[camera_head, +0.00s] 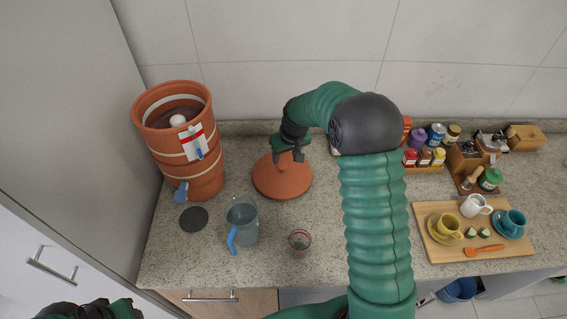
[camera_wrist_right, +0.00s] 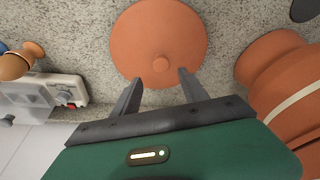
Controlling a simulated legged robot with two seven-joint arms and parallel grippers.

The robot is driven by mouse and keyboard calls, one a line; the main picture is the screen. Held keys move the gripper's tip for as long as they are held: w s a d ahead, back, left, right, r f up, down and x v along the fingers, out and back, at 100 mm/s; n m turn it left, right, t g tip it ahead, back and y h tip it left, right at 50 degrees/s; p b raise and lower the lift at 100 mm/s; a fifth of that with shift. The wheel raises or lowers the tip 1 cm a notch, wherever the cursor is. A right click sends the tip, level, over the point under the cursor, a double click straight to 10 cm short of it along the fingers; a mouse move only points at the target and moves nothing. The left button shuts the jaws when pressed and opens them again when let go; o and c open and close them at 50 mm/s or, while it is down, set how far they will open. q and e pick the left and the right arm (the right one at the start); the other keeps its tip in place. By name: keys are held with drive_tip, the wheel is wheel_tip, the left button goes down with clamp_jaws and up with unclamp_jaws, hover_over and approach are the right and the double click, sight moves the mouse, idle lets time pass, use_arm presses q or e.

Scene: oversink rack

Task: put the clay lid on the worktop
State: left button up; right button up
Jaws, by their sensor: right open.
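The clay lid (camera_head: 281,181) is a round terracotta disc lying flat on the worktop (camera_head: 325,235), to the right of the clay water filter (camera_head: 190,140). My right gripper (camera_head: 288,155) is over the back part of the lid. The filter stands open at the top. My left arm shows only in part at the lower left edge; its gripper fingers are not seen.
A jug (camera_head: 242,222), a glass (camera_head: 299,241) and a dark round disc (camera_head: 194,219) stand on the front left of the worktop. A wooden board (camera_head: 430,240) with cups lies at right, near spice jars. My right arm covers the middle.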

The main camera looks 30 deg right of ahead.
drive_tip(key=v, duration=0.4)
drive_tip(key=shift+s+r, duration=0.15)
drive_tip(key=shift+r, duration=0.15)
